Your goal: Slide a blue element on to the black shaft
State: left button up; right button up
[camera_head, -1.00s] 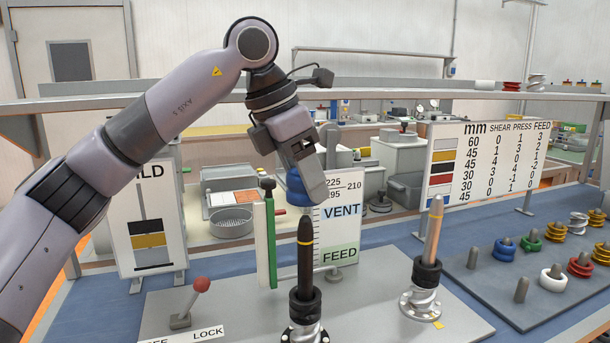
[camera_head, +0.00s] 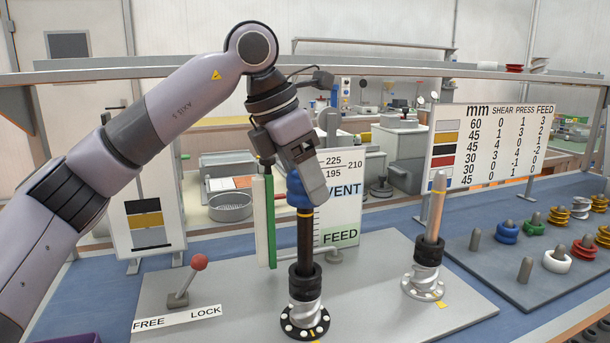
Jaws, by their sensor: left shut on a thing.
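The black shaft (camera_head: 304,240) stands upright on the grey plate, with a yellow ring near its top. A black element and a silver screw element (camera_head: 305,289) sit low on it. My left gripper (camera_head: 304,193) is shut on a blue element (camera_head: 296,189) at the shaft's top. The blue element covers the tip of the shaft; the gripper hides part of it, so I cannot tell how far it is around the shaft. My right gripper is not in view.
A copper-coloured shaft (camera_head: 435,212) stands to the right. A green-and-white post (camera_head: 265,220) stands close left of the black shaft. A red-knobbed lever (camera_head: 198,263) is at the front left. A pegged tray (camera_head: 505,260) holds several coloured elements at the right.

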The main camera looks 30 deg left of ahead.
aim_at(305, 221)
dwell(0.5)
pick_arm(q)
jog(key=shift+f+b, duration=1.05)
jog(key=shift+f, duration=0.3)
jog(key=shift+f+b, duration=1.15)
jog(key=shift+f, duration=0.5)
jog(key=shift+f+b, duration=0.45)
jog(key=shift+f, duration=0.2)
jog(key=o, duration=1.3)
jog(key=shift+r, duration=0.1)
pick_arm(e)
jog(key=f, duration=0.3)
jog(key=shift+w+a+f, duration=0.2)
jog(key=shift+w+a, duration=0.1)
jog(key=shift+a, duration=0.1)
pick_arm(q)
jog(key=v, duration=0.6)
jog(key=shift+r+p, duration=0.1)
jog(key=shift+p, duration=0.25)
jog(key=shift+s+a+r, duration=0.1)
jog(key=shift+s+r, duration=0.1)
jog(key=shift+r, duration=0.3)
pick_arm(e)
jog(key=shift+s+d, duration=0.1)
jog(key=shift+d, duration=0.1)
